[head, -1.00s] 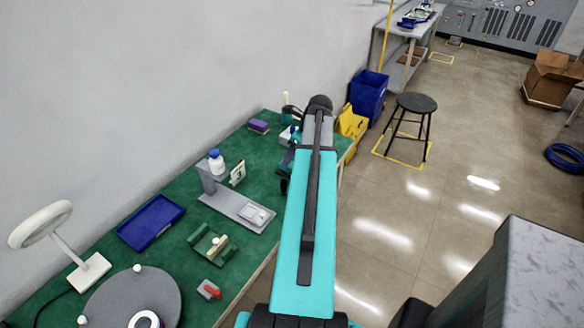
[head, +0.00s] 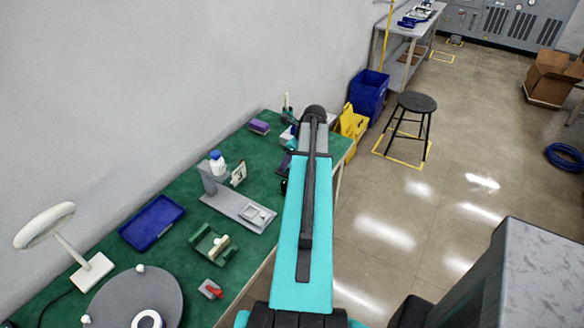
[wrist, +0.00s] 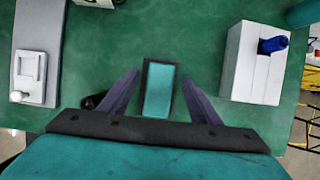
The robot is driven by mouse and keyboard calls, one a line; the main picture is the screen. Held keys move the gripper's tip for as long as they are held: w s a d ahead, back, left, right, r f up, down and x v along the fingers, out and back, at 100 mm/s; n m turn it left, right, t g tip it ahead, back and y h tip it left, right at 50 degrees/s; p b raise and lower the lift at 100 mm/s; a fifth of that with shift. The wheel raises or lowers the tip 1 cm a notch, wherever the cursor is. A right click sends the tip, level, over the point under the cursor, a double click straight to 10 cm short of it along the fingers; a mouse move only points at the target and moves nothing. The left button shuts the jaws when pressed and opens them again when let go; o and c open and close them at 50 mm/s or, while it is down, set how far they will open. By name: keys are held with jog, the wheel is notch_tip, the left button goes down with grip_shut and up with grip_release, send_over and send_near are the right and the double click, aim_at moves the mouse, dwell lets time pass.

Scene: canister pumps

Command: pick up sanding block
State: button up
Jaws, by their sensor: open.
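A small rectangular block with a teal top and dark edges, which I take for the sanding block (wrist: 159,90), lies on the green bench top in the wrist view. My gripper (wrist: 159,76) is open, with one finger on each side of the block and a gap to it on both sides. I cannot tell how far the fingertips are above the bench. In the head view my arm hides the block and most of the gripper.
In the wrist view a white slotted holder (wrist: 252,65) with a blue item stands to the right, and a grey stand (wrist: 38,60) to the left. In the head view a purple block (head: 259,126) lies farther back; a blue tray (head: 152,222) and green cradle (head: 212,243) sit nearer.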

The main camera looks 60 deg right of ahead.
jog(key=shift+p+x, duration=0.3)
jog(key=shift+x, duration=1.05)
jog(key=c, duration=1.2)
jog(key=shift+o, duration=0.2)
jog(key=shift+r, duration=0.1)
jog(key=shift+d+r+b, duration=0.1)
jog(key=shift+r+b, duration=0.8)
jog(key=shift+r, duration=0.8)
jog(key=s+a+b, duration=0.1)
jog(key=s+a, duration=0.1)
jog(key=s, duration=0.1)
jog(key=s+a+b, duration=0.1)
jog(key=s+a, duration=0.2)
jog(key=s, duration=0.1)
jog(key=s+a+r+b, duration=0.1)
jog(key=s+a, duration=0.2)
jog(key=s, duration=0.1)
jog(key=shift+s+f+b, duration=0.1)
jog(key=shift+b, duration=0.6)
jog(key=shift+s+a+b, duration=0.25)
jog(key=shift+s+b, duration=0.05)
jog(key=shift+b, duration=0.5)
jog(key=shift+s+a+r+b, duration=0.25)
jog(key=shift+s+a+b, duration=0.25)
jog(key=shift+b, duration=0.6)
